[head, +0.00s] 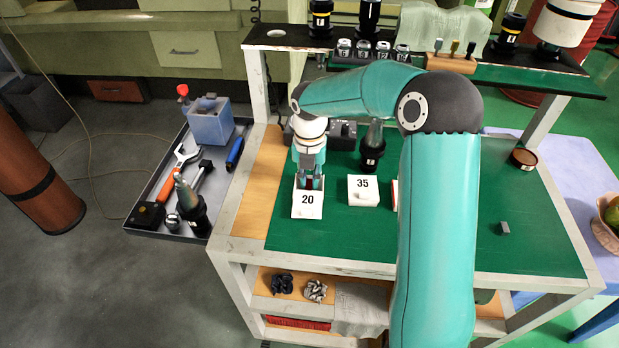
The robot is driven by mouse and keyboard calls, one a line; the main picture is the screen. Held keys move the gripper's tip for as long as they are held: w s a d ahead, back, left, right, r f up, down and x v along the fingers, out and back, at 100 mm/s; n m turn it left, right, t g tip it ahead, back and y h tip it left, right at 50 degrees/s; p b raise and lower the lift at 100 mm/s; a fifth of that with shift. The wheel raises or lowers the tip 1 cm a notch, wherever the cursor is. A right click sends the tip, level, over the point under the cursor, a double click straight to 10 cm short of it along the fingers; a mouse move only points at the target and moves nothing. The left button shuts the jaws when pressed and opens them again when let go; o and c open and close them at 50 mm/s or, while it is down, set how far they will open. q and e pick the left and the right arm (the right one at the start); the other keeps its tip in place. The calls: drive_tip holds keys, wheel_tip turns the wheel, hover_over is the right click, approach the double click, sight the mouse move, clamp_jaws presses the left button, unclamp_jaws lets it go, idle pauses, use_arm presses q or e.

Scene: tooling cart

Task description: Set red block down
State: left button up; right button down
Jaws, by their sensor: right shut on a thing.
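My right gripper (309,183) points down at the white block labelled 20 (307,206), near the left edge of the cart's green top. It is shut on a small dark red thing, which I take to be the red block (309,184). The fingers hide most of the block. I cannot tell whether it touches the white 20 block. The white block labelled 35 (363,190) stands to the right. My left gripper is not in view.
A black tool holder (372,152) stands behind the 35 block. Another white piece with a red edge (395,195) is partly hidden by my right arm. A side tray with tools (160,226) hangs at the left. The right green surface (535,215) is mostly clear, with a small grey block (504,228).

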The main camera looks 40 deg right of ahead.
sight(309, 182)
drive_tip(key=c, duration=1.4)
unclamp_jaws()
drive_tip(key=shift+f, duration=0.1)
wheel_tip(309, 182, up, 12)
drive_tip(key=shift+r, duration=0.15)
